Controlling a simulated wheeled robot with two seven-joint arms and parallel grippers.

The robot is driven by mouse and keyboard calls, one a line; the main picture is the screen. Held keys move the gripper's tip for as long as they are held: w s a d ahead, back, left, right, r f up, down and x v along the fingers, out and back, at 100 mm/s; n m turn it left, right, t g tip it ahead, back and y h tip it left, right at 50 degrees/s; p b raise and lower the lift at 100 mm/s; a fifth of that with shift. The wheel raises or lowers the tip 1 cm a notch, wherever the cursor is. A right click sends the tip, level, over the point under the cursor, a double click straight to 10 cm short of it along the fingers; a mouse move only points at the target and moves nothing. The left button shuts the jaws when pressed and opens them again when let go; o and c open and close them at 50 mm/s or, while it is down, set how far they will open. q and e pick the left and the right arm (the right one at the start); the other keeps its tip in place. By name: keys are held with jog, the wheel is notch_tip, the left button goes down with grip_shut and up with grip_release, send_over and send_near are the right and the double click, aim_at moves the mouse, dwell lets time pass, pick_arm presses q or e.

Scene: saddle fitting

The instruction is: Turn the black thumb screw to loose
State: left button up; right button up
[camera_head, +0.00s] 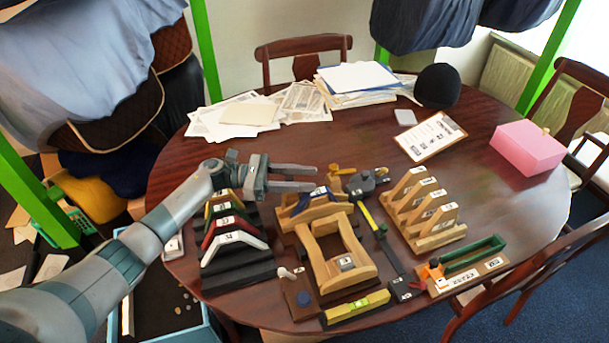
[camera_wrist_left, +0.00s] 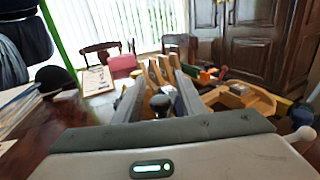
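My left gripper (camera_head: 315,178) points right above the table, its two fingers apart with nothing between them in the head view. A dark grey device with a black knob (camera_head: 366,181) stands beyond the fingertips, to their right. In the left wrist view, a round black knob (camera_wrist_left: 160,103), which looks like the thumb screw, shows between the two open fingers (camera_wrist_left: 159,82). I cannot tell from this view how far ahead of the fingers it is. A yellow-and-black bar (camera_head: 369,218) runs from the device toward the front. My right gripper is out of view.
Numbered coloured arches (camera_head: 232,239) stand below my left wrist. A wooden saddle frame (camera_head: 318,254), a slotted wooden rack (camera_head: 431,238) and a green tray (camera_head: 473,254) crowd the front. Papers (camera_head: 358,77), a clipboard (camera_head: 430,136) and a pink box (camera_head: 527,147) lie behind.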

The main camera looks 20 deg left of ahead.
pick_arm(q)
jog(key=shift+d, duration=0.15)
jog(key=shift+c, duration=0.6)
grip_shut()
